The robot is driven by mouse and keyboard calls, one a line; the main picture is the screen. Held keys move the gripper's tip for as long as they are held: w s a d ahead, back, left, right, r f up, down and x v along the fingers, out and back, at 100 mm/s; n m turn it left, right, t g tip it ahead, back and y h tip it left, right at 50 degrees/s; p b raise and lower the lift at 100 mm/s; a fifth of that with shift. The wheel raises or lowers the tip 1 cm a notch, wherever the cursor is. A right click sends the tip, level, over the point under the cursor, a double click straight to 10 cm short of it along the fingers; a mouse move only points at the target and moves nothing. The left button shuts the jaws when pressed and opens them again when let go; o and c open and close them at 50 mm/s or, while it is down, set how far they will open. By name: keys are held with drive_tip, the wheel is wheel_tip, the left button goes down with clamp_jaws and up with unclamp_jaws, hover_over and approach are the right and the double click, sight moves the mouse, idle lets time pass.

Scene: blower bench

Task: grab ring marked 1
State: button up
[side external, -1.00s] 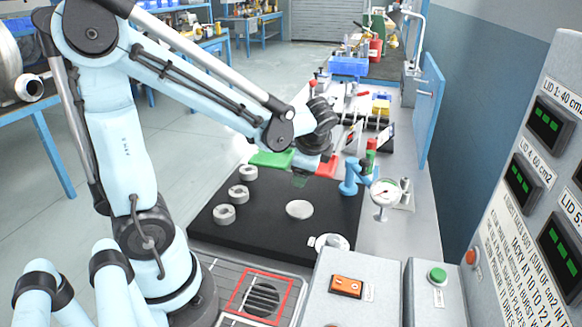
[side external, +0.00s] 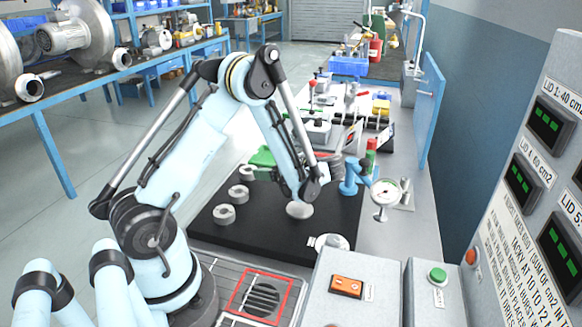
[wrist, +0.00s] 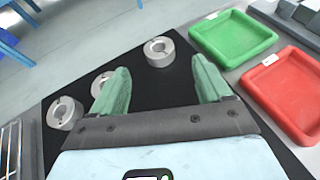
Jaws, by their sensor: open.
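Three grey metal rings lie in a row on the black mat (side external: 270,229). In the side view they are the far ring (side external: 247,172), the middle ring (side external: 238,193) and the near ring (side external: 224,214). The wrist view shows the far ring (wrist: 158,52) ahead between my fingertips, the middle ring (wrist: 100,82) partly behind my left finger, and the near ring (wrist: 64,113) outside it at left. No number is readable on any ring. My gripper (wrist: 163,82) is open and empty, its green fingers apart, short of the far ring.
A green tray (wrist: 232,38) and a red tray (wrist: 288,93) are right of the rings in the wrist view. A pale disc (side external: 299,210) lies on the mat. A dial gauge (side external: 384,192) and blue clamp (side external: 350,178) stand at its right.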

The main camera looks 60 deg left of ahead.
sight(245, 170)
drive_tip(key=x, duration=0.4)
drive_tip(key=shift+f, duration=0.1)
drive_tip(key=shift+f+x, duration=0.15)
drive_tip(key=shift+x, duration=1.2)
drive_tip(key=shift+f+x, duration=0.15)
drive_tip(key=shift+x, duration=1.2)
drive_tip(key=shift+s+d, duration=0.15)
drive_tip(key=shift+d, duration=0.05)
drive_tip(key=shift+c, duration=0.3)
drive_tip(key=c, duration=1.2)
